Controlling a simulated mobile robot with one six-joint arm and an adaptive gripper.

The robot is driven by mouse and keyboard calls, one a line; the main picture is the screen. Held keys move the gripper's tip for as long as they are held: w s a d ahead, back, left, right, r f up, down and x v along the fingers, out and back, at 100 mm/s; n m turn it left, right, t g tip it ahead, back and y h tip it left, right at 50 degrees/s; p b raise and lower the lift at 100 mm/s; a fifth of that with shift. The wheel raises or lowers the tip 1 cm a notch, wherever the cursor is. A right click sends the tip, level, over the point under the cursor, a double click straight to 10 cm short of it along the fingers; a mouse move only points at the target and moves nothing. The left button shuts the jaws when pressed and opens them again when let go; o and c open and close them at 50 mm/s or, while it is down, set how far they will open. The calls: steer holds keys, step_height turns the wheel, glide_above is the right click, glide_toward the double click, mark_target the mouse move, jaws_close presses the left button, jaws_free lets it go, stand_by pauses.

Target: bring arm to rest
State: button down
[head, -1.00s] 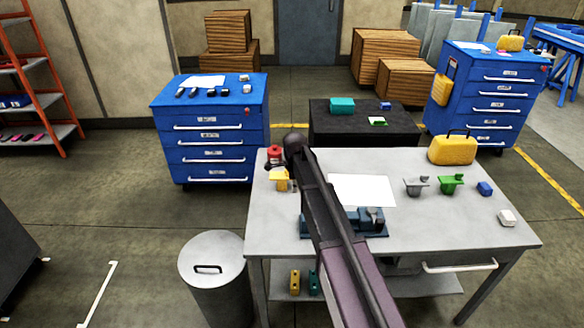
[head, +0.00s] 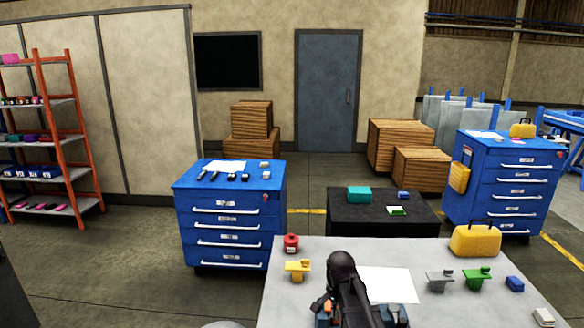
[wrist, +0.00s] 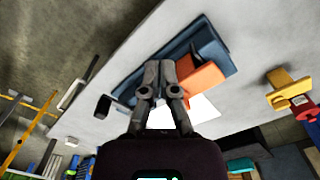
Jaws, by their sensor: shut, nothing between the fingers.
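My gripper (wrist: 161,72) shows in the wrist view with its two fingers close together, shut and empty. Beyond the fingertips is a dark blue fixture (wrist: 140,80) on the grey worktable, with an orange block (wrist: 203,76) on it. I cannot tell the gap between fingertips and fixture. In the head view my arm stands over the near part of the worktable (head: 290,290) and hides part of the fixture. The fingertips do not show clearly there.
On the table are a red can (head: 291,243), a yellow bracket (head: 298,268), a white sheet (head: 388,284), grey (head: 438,280) and green (head: 477,278) brackets, a blue block (head: 515,284) and a yellow case (head: 475,241). A blue drawer cabinet (head: 230,218) stands behind left.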

steer(key=s+d+n, duration=0.4)
steer(key=s+n, duration=0.4)
steer(key=s, duration=0.4)
steer(key=shift+s+n, duration=0.35)
steer(key=shift+n, duration=0.05)
stand_by(0.6)
steer(key=c, duration=0.6)
jaws_free()
steer(key=shift+d, duration=0.1)
